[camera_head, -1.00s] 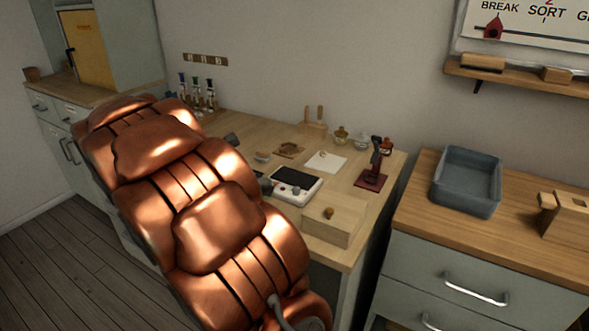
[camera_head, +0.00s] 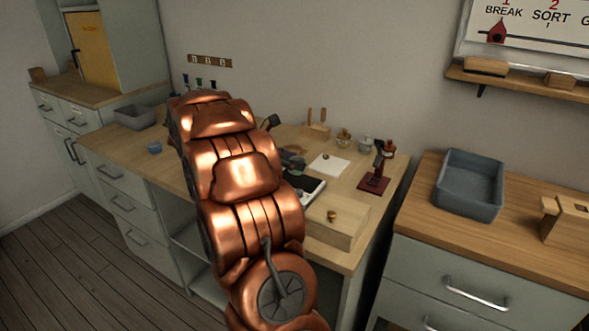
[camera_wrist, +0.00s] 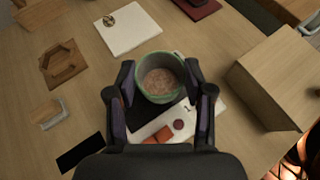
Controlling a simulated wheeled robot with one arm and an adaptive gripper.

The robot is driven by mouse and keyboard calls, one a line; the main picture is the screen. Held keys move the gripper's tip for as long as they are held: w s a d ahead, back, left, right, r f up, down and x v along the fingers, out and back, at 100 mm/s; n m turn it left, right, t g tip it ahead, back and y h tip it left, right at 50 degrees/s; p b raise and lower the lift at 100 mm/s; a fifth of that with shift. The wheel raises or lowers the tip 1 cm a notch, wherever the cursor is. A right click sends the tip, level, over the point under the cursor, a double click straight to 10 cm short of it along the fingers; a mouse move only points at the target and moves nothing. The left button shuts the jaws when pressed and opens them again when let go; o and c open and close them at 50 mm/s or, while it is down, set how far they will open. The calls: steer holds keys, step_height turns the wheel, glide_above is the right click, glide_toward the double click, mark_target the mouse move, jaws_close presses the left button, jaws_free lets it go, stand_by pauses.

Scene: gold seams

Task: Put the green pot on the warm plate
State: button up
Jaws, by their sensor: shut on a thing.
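The green pot (camera_wrist: 160,92) has a pale green rim and brownish, grainy contents. My gripper (camera_wrist: 160,72) is shut on it, with one dark finger on each side. The warm plate (camera_wrist: 148,131) is a white unit with a black top and reddish controls. In the wrist view it lies below the pot, which covers part of the black top. I cannot tell whether the pot touches it. In the head view the warm plate (camera_head: 313,190) is partly hidden behind my copper arm, and my gripper (camera_head: 291,163) is small and dark above its far side.
A wooden box (camera_head: 336,222) with a knob stands right of the plate. A white sheet (camera_head: 329,165), a dark red stand (camera_head: 374,184) and small jars (camera_head: 365,144) lie farther back. A grey tray (camera_head: 468,184) sits on the right counter.

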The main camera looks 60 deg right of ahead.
steer(key=shift+w+d+f, duration=0.15)
steer(key=shift+d, duration=0.55)
steer(key=shift+f, duration=1.7)
steer(key=shift+f, duration=0.15)
steer(key=o, duration=0.8)
steer(key=shift+v, duration=6.1)
